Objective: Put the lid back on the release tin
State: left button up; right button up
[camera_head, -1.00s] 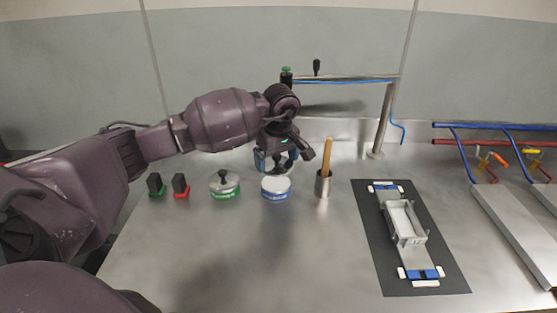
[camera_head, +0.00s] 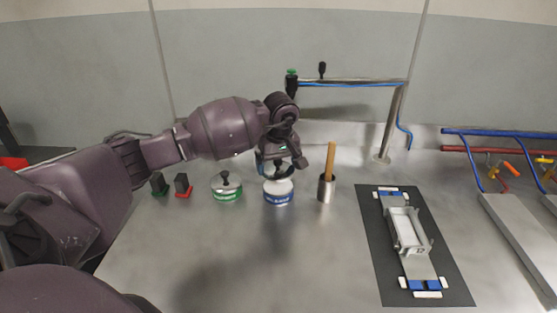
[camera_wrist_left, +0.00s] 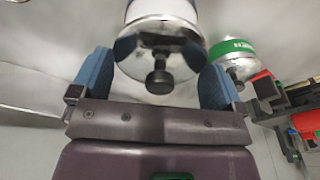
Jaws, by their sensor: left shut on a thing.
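The release tin (camera_head: 278,196), white with a blue label, stands on the metal bench. My left gripper (camera_head: 276,164) is directly over it, shut on the lid. In the left wrist view the shiny round lid (camera_wrist_left: 135,50) with its black knob sits between the blue fingers of my left gripper (camera_wrist_left: 158,62). The tin (camera_wrist_left: 165,8) shows right behind the lid. The lid is at or just above the tin's mouth; I cannot tell whether they touch. My right gripper is not in view.
A green-labelled tin (camera_head: 228,192) with a knobbed lid stands close on the left, beyond it a red-based block (camera_head: 183,186) and a green-based one (camera_head: 159,185). A metal cup (camera_head: 326,190) with a wooden stick stands close on the right. A dark mat (camera_head: 450,270) lies further right.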

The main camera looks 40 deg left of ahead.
pick_arm(q)
notch_tip(320, 180, down, 2)
jog(key=shift+f+b, duration=0.2)
jog(key=shift+b, duration=0.1)
jog(key=shift+f+b, duration=0.55)
jog(key=shift+f, duration=0.5)
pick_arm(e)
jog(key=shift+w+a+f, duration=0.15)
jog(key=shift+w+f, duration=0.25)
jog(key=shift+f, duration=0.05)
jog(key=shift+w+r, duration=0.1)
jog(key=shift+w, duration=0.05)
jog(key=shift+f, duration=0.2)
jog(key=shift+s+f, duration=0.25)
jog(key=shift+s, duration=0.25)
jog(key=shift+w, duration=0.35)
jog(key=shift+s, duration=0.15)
